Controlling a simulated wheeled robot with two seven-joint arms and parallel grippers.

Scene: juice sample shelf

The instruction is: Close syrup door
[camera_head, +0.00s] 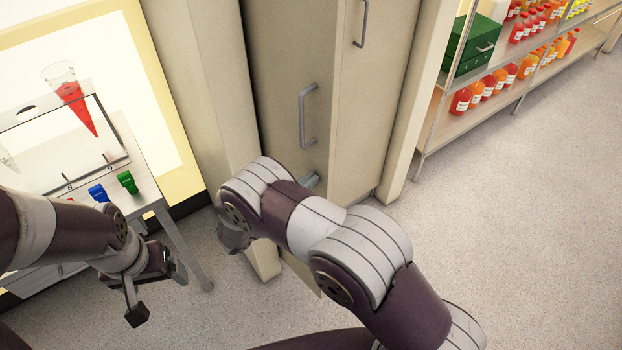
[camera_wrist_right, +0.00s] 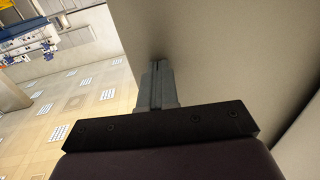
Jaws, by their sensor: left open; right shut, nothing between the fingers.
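A tall beige cabinet has a shaded door panel (camera_head: 275,70) with a grey vertical handle (camera_head: 307,115). A lighter panel (camera_head: 385,85) beside it carries another handle (camera_head: 362,22). I cannot tell from this angle how far the door stands open. In the right wrist view my right gripper (camera_wrist_right: 157,68) is shut and empty, its fingertips at a beige panel (camera_wrist_right: 215,50) close to its edge; contact is unclear. My left gripper (camera_head: 158,290) is open and empty at the lower left.
A small table (camera_head: 160,190) at the left holds a stand with a red-filled cone (camera_head: 78,110) and blue (camera_head: 97,193) and green (camera_head: 128,182) clips. A shelf (camera_head: 440,125) with bottles and a green box (camera_head: 472,45) stands at the right. The floor (camera_head: 530,220) at right is clear.

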